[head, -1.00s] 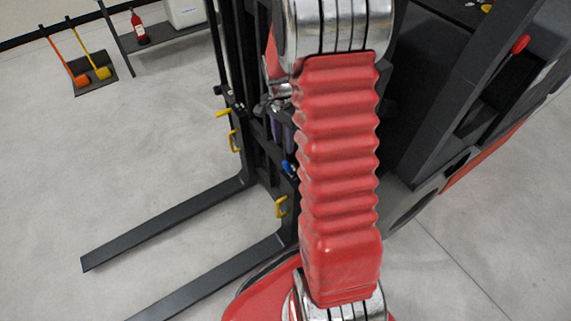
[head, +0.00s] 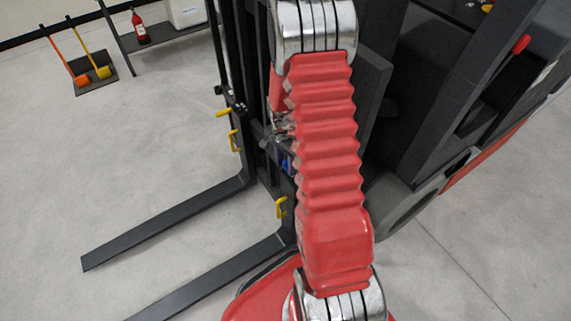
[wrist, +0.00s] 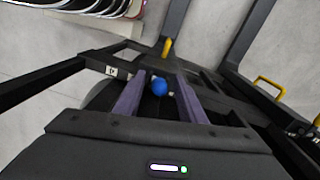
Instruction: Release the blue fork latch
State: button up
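The blue fork latch (wrist: 160,86) shows as a round blue knob in the wrist view. It sits near the middle, on the dark forklift carriage. My gripper (wrist: 159,82) has two purple-grey fingers, one on each side of the knob in the picture. The fingers are open with a gap between them. I cannot tell how deep the knob sits between the tips. In the head view a bit of the blue latch (head: 287,164) shows beside my red arm sleeve, which hides most of the gripper.
Yellow latches (head: 281,207) (wrist: 269,85) are on the forks nearby. Two dark forks (head: 165,223) reach out low to the left. The black mast (head: 228,60) stands close to my arm. Open grey floor lies at the left.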

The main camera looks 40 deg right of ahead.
jog(key=shift+c, duration=0.3)
grip_shut()
dwell(0.4)
